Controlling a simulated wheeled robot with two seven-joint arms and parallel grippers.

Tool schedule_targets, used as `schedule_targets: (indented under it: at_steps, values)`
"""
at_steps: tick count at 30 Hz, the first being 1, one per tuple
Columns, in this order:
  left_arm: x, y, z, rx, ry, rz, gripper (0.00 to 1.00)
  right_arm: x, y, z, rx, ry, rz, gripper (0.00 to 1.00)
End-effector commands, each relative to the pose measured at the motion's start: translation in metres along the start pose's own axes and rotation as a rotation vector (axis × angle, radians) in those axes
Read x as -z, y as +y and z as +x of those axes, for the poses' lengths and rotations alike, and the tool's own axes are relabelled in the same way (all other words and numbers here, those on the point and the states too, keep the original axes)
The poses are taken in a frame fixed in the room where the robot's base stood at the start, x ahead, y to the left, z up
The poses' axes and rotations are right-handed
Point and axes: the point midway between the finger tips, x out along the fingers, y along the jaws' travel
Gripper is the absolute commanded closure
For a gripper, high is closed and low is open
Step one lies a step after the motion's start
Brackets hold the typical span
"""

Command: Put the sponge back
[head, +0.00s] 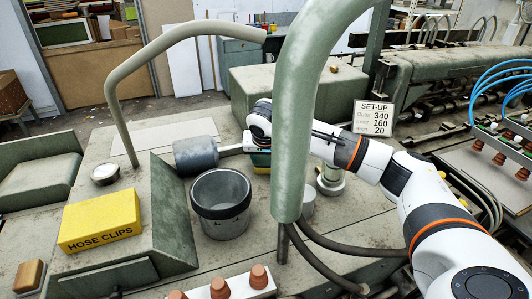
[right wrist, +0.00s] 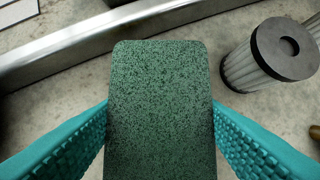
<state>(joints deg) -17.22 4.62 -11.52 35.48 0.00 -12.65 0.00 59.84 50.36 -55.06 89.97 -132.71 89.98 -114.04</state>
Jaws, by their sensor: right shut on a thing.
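The sponge (right wrist: 160,110) fills the middle of the right wrist view, its dark green speckled face towards the camera. The teal fingers of my right gripper (right wrist: 160,145) press on its two long sides. In the head view the sponge (head: 261,161) is a small green and yellow patch, mostly hidden by my right gripper (head: 262,151). How far it is from the surface below is hard to tell. My left gripper is not in view.
A pleated cylinder (right wrist: 263,68) with a dark cap stands right of the sponge in the right wrist view; a metal edge (right wrist: 85,42) runs above left. In the head view, a grey bucket (head: 221,218), a yellow hose-clips box (head: 100,222) and a thick green pipe (head: 303,120) are near.

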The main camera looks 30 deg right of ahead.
Motion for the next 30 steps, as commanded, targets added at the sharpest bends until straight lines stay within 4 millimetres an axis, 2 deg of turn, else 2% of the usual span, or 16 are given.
schedule_targets:
  at_steps: [8, 9, 12, 23, 26, 30]
  values:
    - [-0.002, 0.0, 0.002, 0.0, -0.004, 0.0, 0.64, 0.001, 0.0, 0.002, 0.0, 0.0, 0.0, 0.67]
    - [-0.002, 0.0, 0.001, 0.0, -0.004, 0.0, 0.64, 0.001, 0.0, 0.001, 0.0, 0.0, 0.001, 0.36]
    - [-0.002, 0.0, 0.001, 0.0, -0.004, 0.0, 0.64, 0.001, 0.0, 0.001, 0.0, 0.0, 0.001, 0.2]
    - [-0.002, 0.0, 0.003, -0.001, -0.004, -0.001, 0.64, 0.0, 0.0, -0.003, -0.001, -0.001, 0.001, 0.2]
    - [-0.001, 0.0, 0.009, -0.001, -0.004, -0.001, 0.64, 0.0, 0.001, -0.015, -0.003, -0.004, 0.001, 0.2]
    - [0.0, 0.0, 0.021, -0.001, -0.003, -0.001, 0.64, 0.0, 0.001, -0.043, -0.006, -0.007, 0.001, 0.2]
